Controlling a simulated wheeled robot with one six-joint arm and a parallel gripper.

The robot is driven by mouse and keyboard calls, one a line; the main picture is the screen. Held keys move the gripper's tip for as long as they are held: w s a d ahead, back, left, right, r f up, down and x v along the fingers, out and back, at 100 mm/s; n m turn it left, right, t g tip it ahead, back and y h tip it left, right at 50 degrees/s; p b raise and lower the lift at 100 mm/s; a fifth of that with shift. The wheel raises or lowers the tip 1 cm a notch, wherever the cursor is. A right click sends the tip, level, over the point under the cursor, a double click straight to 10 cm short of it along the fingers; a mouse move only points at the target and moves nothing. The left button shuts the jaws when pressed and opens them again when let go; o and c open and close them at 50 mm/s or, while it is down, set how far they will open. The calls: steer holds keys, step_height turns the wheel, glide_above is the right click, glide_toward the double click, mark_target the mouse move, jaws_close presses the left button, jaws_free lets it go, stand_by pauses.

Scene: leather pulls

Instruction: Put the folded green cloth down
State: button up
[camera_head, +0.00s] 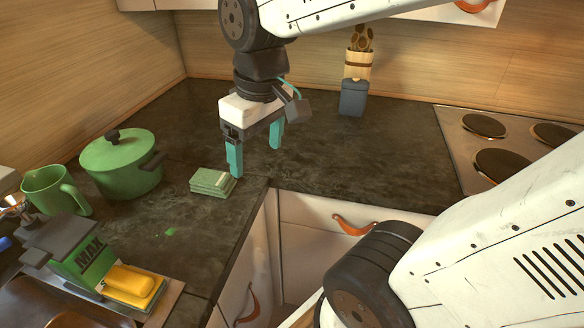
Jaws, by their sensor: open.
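The folded green cloth (213,181) lies flat on the dark countertop (330,165), near its inner corner edge. My gripper (256,155) hangs above the counter with its two teal fingers spread apart and nothing between them. The left finger is right beside the cloth's right end in the picture; I cannot tell whether it touches. The right finger is farther back, over bare counter.
A green lidded pot (120,165) and a green jug (55,190) stand left of the cloth. A yellow sponge (133,285) is at the lower left. A blue-grey container (353,98) stands behind, a hob (500,140) right. The counter between is clear.

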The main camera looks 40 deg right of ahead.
steer(key=s+d+m, duration=0.1)
steer(key=s+m, duration=0.1)
steer(key=s, duration=0.6)
steer(key=shift+s+f+m, duration=0.15)
steer(key=shift+f+m, duration=0.1)
steer(key=shift+m, duration=0.05)
steer(key=shift+o, duration=0.6)
